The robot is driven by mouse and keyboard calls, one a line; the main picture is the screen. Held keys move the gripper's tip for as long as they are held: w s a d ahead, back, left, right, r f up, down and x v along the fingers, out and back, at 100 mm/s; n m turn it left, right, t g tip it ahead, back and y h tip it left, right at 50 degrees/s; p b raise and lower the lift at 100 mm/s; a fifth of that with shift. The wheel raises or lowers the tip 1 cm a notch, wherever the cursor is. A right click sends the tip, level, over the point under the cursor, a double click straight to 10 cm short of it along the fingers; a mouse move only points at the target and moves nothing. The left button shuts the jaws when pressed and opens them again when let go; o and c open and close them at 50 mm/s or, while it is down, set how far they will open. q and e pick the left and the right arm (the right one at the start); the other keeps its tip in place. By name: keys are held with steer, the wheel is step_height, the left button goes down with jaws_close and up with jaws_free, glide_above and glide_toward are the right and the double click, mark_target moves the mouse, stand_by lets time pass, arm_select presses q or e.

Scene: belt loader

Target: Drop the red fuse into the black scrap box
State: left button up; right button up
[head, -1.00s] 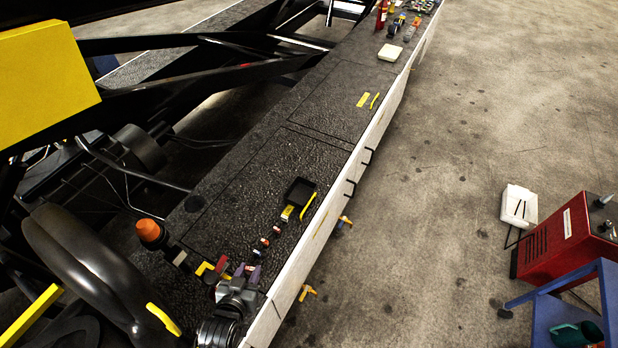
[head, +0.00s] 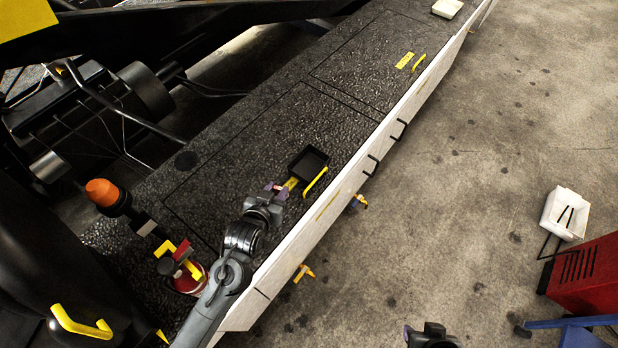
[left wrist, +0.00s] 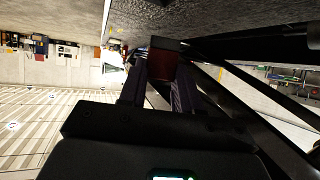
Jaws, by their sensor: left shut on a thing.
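The black scrap box (head: 309,159) is a small open tray on the dark textured deck, near its right edge. My left gripper (head: 277,189) is just below and left of it in the head view, its purple fingers close to a yellow label. In the left wrist view, the fingers (left wrist: 160,90) are shut on a dark red block with a black end, the red fuse (left wrist: 163,66).
A yellow handle (head: 315,182) lies right beside the box, and the yellow label (head: 291,183) lies in front of it. An orange beacon (head: 103,193) and a red extinguisher (head: 188,278) stand at lower left.

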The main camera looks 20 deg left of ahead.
arm_select(q)
steer(key=w+f+b, duration=0.4)
steer(key=f+b, duration=0.3)
steer(key=m+h+b, duration=0.2)
steer(key=h+b, duration=0.1)
steer(key=b, duration=0.8)
glide_above(302, 172)
step_height(302, 172, down, 10)
steer(key=shift+f, duration=0.15)
arm_select(e)
step_height(302, 172, down, 20)
arm_select(q)
steer(key=shift+w, duration=0.1)
arm_select(e)
steer(key=shift+w, duration=0.1)
arm_select(q)
steer(key=o, duration=1.1)
steer(key=shift+m, duration=0.3)
arm_select(e)
steer(key=shift+d, duration=0.1)
